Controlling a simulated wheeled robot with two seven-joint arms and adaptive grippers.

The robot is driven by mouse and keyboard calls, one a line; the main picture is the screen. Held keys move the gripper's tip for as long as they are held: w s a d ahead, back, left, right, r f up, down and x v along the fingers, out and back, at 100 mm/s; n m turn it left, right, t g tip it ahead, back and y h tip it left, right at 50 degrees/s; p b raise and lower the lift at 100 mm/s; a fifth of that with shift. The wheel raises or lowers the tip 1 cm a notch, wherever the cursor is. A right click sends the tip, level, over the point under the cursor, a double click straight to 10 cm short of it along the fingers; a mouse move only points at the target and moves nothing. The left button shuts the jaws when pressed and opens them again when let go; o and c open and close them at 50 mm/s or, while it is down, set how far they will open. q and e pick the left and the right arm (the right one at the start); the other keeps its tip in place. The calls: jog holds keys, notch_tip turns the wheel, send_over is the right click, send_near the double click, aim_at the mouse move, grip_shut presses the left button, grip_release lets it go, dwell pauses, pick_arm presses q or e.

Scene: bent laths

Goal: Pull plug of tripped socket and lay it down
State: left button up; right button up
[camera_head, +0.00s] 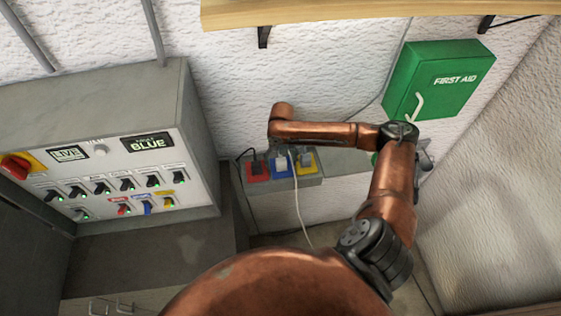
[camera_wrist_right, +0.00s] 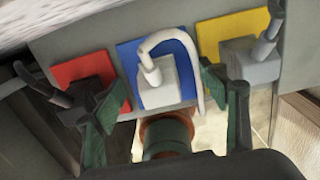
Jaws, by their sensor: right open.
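A grey socket box (camera_head: 312,182) on the wall has red, blue and yellow sockets. The blue socket (camera_wrist_right: 128,55) holds a white plug (camera_wrist_right: 157,85) with a white cord looping up and over to the right. A sign on the control cabinet reads BLUE (camera_head: 147,143). My right gripper (camera_wrist_right: 163,92) is open, its green fingers on either side of the white plug with gaps showing; contact is not visible. My left gripper is not in view.
A dark plug (camera_wrist_right: 78,105) sits in the red socket (camera_wrist_right: 88,70) and a grey plug (camera_wrist_right: 248,62) in the yellow socket (camera_wrist_right: 215,38), close beside my fingers. The control cabinet (camera_head: 190,110) stands left, the green first-aid box (camera_head: 440,80) right, a wooden shelf (camera_head: 350,12) above.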

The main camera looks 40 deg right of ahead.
aim_at(281, 159)
dwell(0.3)
grip_shut()
dwell(0.7)
jog(key=shift+r, duration=0.15)
jog(key=shift+r+p, duration=2.85)
jog(key=shift+p, duration=0.35)
